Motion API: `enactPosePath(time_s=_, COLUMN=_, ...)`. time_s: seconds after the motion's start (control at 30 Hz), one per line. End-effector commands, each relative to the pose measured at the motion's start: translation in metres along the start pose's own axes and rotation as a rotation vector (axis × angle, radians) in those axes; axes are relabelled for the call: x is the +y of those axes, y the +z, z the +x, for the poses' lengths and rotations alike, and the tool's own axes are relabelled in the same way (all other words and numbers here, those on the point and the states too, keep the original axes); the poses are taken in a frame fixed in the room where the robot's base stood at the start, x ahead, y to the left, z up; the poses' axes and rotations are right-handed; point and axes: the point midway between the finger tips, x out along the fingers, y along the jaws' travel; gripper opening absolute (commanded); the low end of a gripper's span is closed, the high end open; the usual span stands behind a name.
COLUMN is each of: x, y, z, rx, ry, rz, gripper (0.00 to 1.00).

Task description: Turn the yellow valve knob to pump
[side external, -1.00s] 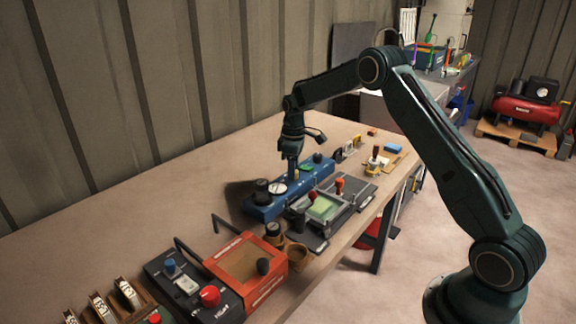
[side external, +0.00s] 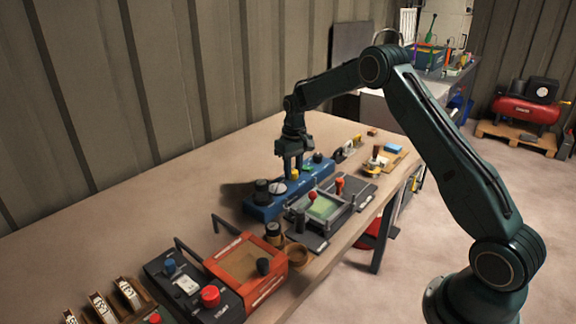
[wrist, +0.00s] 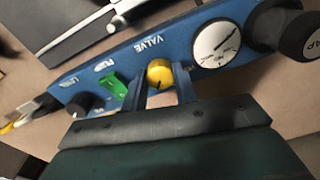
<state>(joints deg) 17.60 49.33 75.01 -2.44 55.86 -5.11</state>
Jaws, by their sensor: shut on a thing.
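The yellow valve knob (wrist: 159,72) sits on the face of a long blue unit (wrist: 215,78), beside the printed word VALVE. My gripper (wrist: 161,86) is down over it, a finger on each side, shut on the knob. A small dark mark shows on the knob's lower part; where it points is hard to tell. The label PUMP is printed to the left, near a green part (wrist: 114,85).
A framed fixture with a red knob (side external: 312,196) stands in front of the unit. An orange-red box (side external: 250,270) is nearer.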

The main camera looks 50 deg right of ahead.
Motion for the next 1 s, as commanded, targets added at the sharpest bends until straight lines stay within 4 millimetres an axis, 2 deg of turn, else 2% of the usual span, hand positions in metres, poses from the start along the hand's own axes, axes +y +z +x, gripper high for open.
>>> enactPosePath(time_s=0.3, x=0.0, y=-0.0003, z=-0.0012, rx=0.009, ry=0.0, rz=0.26, gripper=0.06)
enactPosePath(time_s=0.5, x=0.0, y=-0.0004, z=-0.0013, rx=0.011, ry=0.0, rz=0.36, gripper=0.06)
enactPosePath(time_s=1.0, x=0.0001, y=-0.0005, z=-0.0015, rx=0.014, ry=0.0, rz=0.41, gripper=0.06)
